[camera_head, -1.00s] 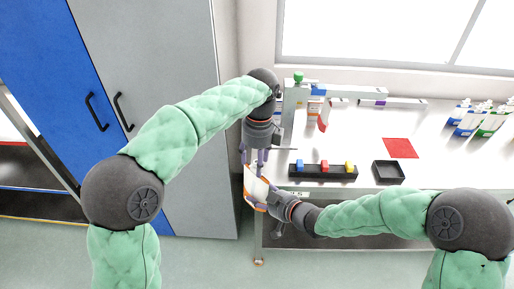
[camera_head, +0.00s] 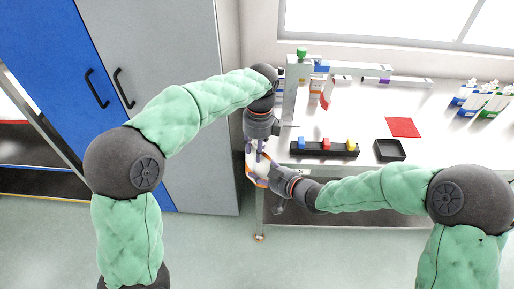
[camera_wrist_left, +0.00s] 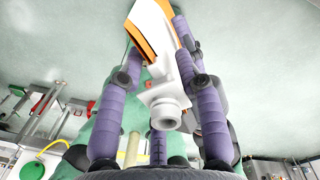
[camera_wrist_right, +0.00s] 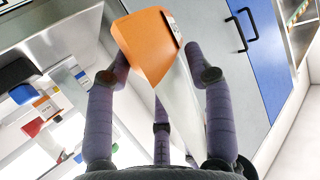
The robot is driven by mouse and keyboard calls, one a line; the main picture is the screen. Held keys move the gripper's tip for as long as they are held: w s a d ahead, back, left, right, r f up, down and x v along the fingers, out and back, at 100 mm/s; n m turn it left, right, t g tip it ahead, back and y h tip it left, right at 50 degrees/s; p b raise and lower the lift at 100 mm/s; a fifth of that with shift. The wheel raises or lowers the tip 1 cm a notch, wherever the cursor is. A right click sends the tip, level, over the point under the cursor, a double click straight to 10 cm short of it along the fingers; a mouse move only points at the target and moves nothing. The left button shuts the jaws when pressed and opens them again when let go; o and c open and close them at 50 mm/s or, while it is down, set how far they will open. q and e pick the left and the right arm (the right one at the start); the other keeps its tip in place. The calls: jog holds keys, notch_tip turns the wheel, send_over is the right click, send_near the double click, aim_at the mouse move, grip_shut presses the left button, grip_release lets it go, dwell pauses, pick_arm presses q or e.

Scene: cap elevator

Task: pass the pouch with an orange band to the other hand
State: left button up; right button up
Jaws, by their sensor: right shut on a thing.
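The pouch (camera_head: 252,166) is white with an orange band and hangs in the air between my two grippers, left of the table. My right gripper (camera_head: 268,179) is shut on its banded end; the orange part also fills the middle of the right wrist view (camera_wrist_right: 143,48). My left gripper (camera_head: 255,153) comes from above with its fingers open on both sides of the pouch's other end. In the left wrist view the white spout (camera_wrist_left: 168,112) points at my left palm, between the fingers. Whether the left fingers touch the pouch is unclear.
The white table (camera_head: 450,145) stands to the right with a black rack of coloured blocks (camera_head: 325,149), a black tray (camera_head: 390,150), a red square (camera_head: 402,127) and several bottles (camera_head: 485,98). Grey and blue cabinets (camera_head: 165,110) stand at left. The floor between is clear.

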jog(key=o, duration=1.2)
jog(key=v, duration=1.2)
notch_tip(320, 180, down, 19)
jog(key=m+g+h, duration=0.3)
jog(key=m+g, duration=0.1)
jog(key=m, duration=0.2)
jog(key=s+a+f+m+g+h, duration=0.1)
jog(key=s+f+m+g, duration=0.3)
jog(key=s+f, duration=0.9)
notch_tip(320, 180, down, 3)
jog(key=shift+a+r+g+h, duration=0.1)
jog(key=shift+a+g+h, duration=0.2)
jog(key=shift+a+g, duration=0.45)
